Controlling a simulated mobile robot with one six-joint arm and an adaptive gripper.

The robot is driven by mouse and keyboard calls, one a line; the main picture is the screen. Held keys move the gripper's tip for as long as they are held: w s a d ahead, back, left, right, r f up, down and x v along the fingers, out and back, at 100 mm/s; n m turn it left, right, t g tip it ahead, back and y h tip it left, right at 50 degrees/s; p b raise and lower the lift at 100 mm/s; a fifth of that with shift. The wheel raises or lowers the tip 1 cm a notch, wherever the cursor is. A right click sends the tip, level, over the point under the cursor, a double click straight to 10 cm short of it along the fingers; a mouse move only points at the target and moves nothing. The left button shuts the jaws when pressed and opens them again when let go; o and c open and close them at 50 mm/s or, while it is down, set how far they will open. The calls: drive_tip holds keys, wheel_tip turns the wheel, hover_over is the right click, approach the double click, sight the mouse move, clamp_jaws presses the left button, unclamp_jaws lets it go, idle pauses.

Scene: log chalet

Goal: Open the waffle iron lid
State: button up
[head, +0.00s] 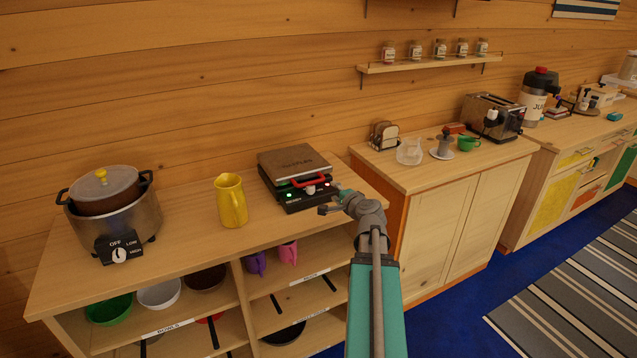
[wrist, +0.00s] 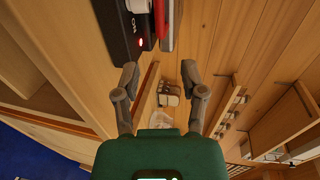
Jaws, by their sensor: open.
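The waffle iron (head: 288,198) stands on the left wooden counter with its brown-topped lid (head: 293,160) down. A red handle (head: 311,180) runs along the front of the lid. The dark body, with a red light, also shows at the top of the wrist view (wrist: 122,35), with the red handle (wrist: 160,18) beside it. My gripper (head: 336,201) is just right of the waffle iron's front corner, at about handle height. In the wrist view its two fingers (wrist: 160,76) are spread with nothing held between them, and the handle lies beyond the fingertips.
A yellow pitcher (head: 231,200) stands left of the waffle iron, and a pot cooker (head: 112,205) farther left. The log wall is close behind. A higher counter (head: 425,178) on the right holds a toast rack (head: 384,135) and a toaster (head: 492,116). A spice shelf (head: 430,63) hangs above.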

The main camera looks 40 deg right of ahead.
sight(320, 181)
drive_tip(key=b+x, duration=0.2)
drive_tip(key=x, duration=1)
drive_tip(key=shift+a, duration=0.1)
clamp_jaws()
